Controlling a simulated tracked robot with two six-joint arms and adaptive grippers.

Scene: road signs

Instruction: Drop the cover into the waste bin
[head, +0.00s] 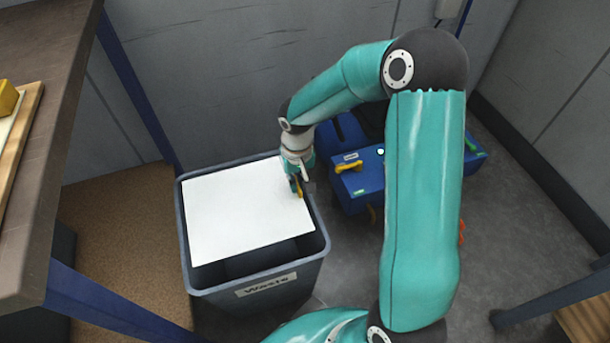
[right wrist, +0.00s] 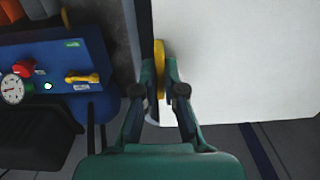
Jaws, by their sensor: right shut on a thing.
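The cover (head: 240,210) is a flat white panel. In the head view it is over the open top of the dark grey waste bin (head: 265,287), inside the outline of the rim; I cannot tell its exact height. My right gripper (head: 298,187) is at the cover's right edge, shut on it. In the right wrist view, the fingers (right wrist: 161,85) close around a yellow part (right wrist: 159,62) beside the white cover (right wrist: 240,60). A dark strip of the bin's inside shows in front of the cover. My left gripper is not in view.
A blue machine (head: 360,180) with a yellow handle stands right of the bin. A workbench (head: 48,110) with a wooden board and a yellow object is at the left. Grey walls stand behind. A wooden surface (head: 590,322) is at the lower right.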

